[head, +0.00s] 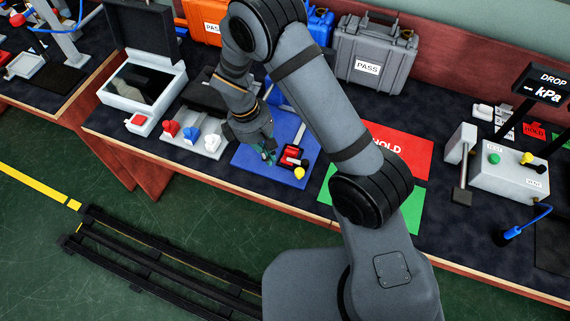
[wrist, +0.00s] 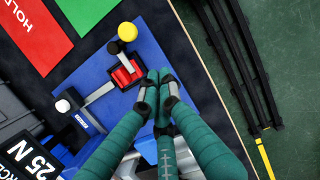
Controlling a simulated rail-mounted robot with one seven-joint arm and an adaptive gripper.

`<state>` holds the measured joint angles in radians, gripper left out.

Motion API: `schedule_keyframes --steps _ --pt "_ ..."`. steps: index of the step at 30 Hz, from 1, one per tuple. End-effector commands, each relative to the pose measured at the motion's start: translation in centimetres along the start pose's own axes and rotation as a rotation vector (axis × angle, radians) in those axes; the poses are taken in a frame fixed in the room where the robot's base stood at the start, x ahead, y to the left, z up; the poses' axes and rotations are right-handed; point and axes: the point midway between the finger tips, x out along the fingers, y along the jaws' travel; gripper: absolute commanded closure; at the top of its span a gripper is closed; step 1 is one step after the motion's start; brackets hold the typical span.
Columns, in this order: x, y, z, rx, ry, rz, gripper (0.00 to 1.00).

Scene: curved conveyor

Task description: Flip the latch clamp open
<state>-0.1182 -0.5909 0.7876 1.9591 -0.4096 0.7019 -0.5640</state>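The latch clamp has a red block (wrist: 127,72) with a dark bracket and a yellow knob (wrist: 127,31). In the head view the red block (head: 291,156) and yellow knob (head: 299,173) sit on the right part of a blue board (head: 247,153). My gripper (wrist: 159,75) has its teal fingertips together, with nothing visible between them. They are beside the red block, apart from the knob; whether they touch the block is unclear. In the head view my gripper (head: 268,157) is left of the clamp.
A "25 N" display (wrist: 35,160) stands near the board. Red (head: 400,150) and green (head: 335,200) mats lie to the right. A grey tray with coloured knobs (head: 195,136) is on the left. The table's front edge is close to the clamp.

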Motion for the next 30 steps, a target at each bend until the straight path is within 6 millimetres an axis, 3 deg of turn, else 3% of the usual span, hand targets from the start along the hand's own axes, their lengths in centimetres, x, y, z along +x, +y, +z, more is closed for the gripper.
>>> schedule_keyframes --steps 5,9,15,30 --pt "3.5 -0.1 0.2 -0.001 -0.004 -0.004 1.0" --pt "3.8 -0.1 2.3 0.002 -0.002 -0.002 1.0" --pt "4.5 -0.1 3.6 0.0 0.0 -0.001 1.0" --pt "4.7 -0.1 3.6 -0.01 0.0 0.002 1.0"
